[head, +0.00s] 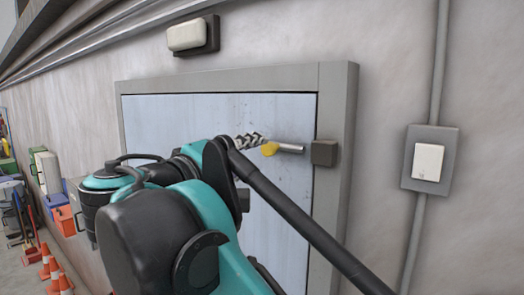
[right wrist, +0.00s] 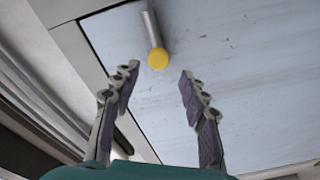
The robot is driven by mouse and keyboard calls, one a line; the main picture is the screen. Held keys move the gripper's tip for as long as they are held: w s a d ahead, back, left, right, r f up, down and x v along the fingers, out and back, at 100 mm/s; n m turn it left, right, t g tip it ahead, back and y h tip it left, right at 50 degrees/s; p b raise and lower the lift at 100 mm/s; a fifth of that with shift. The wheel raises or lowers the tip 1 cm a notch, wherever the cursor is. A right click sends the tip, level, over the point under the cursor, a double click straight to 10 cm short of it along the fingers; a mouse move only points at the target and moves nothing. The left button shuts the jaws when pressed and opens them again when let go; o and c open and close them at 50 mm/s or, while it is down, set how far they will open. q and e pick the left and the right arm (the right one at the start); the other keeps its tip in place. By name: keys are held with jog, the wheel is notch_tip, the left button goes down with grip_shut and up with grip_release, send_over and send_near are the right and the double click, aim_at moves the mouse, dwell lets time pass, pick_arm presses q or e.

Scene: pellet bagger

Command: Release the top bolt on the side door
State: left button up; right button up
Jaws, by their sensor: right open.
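The side door (head: 285,195) is a pale blue-grey panel in a grey frame (head: 338,120). Its top bolt (head: 291,149) is a silver rod with a yellow knob (head: 269,149) at its left end. The rod points at a grey block (head: 324,152) on the frame; a narrow gap seems to lie between them. My right gripper (head: 250,140) is open just left of the knob. In the right wrist view, my right gripper (right wrist: 157,82) is open and empty, and the yellow knob (right wrist: 158,59) shows just beyond and between its fingertips. My left gripper is not in view.
A wall lamp (head: 190,36) is above the door. A switch box (head: 428,162) with conduit (head: 438,60) is on the wall at right. Orange cones (head: 50,268) and coloured bins (head: 65,220) stand at far left. My arm hides much of the door's lower part.

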jog(key=v, duration=0.6)
jog(key=shift+s+a, duration=0.1)
jog(key=d+f+m+g+y+b, duration=0.15)
jog(key=d+f+b, duration=0.45)
jog(key=f, duration=0.8)
jog(key=w+d+f+g+b, duration=0.1)
jog(key=d+f+g+b, duration=0.35)
jog(key=f, duration=0.95)
jog(key=d+f+g+y+b, duration=0.1)
jog(key=d+f+b, duration=0.55)
jog(key=f, duration=0.75)
jog(key=s+d+f+m+y+b, duration=0.1)
jog(key=f+b, duration=0.5)
jog(key=f, duration=1)
jog(key=s+d+f+m+g+y+b, duration=0.1)
jog(key=s+f+b, duration=0.5)
jog(key=f, duration=0.9)
jog(key=s+d+f+m+y+b, duration=0.3)
jog(key=f+b, duration=0.4)
jog(key=f, duration=0.9)
jog(key=d+y, duration=0.1)
jog(key=d, duration=0.1)
jog(key=shift+s+d+f+g+b, duration=0.25)
jog(key=shift+s+f+g+b, duration=0.05)
jog(key=shift+b, duration=0.05)
